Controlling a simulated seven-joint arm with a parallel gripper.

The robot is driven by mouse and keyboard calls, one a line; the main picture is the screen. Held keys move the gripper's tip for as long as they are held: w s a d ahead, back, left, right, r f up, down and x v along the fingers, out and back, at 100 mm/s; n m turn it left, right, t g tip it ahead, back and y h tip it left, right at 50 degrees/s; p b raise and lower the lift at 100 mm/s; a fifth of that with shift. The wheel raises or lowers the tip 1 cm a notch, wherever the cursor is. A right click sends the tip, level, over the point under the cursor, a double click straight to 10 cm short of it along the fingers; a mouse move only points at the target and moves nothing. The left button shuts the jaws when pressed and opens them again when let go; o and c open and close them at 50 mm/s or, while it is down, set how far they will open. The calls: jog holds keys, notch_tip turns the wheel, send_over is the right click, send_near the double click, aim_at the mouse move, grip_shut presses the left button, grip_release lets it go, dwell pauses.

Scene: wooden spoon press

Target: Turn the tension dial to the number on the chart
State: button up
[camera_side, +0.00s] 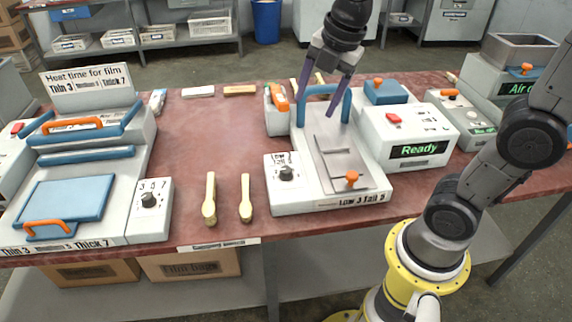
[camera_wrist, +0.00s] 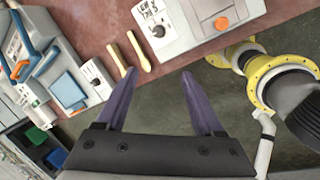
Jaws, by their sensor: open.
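My gripper (camera_side: 316,120) is open and empty, its purple fingers pointing down over the back of the middle press near its blue handle. It also shows in the wrist view (camera_wrist: 158,75). The press (camera_side: 290,203) has a black dial (camera_side: 286,173) on a white box at its front left, also in the wrist view (camera_wrist: 158,31). A second dial (camera_side: 149,200), marked 3, 0, 7, is on the left film sealer (camera_side: 110,238). A chart (camera_side: 88,82) there reads "Heat time for film, Thin 3, Thick 7". Neither dial's pointer is clearly readable.
Two wooden spoons (camera_side: 210,200) (camera_side: 246,199) lie between the machines. A white box with a green "Ready" display (camera_side: 419,149) stands right of the press. An orange knob (camera_side: 351,178) is on the press plate. The red table (camera_side: 205,135) is clear in the middle.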

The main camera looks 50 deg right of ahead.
jog(key=w+d+f+n+g, duration=0.1)
jog(key=w+f+n+g, duration=0.15)
jog(key=w+f, duration=0.35)
send_over(286, 169)
notch_tip(286, 169, down, 3)
jog(key=shift+g, duration=0.35)
notch_tip(286, 169, down, 14)
jog(key=shift+f, duration=0.25)
grip_shut()
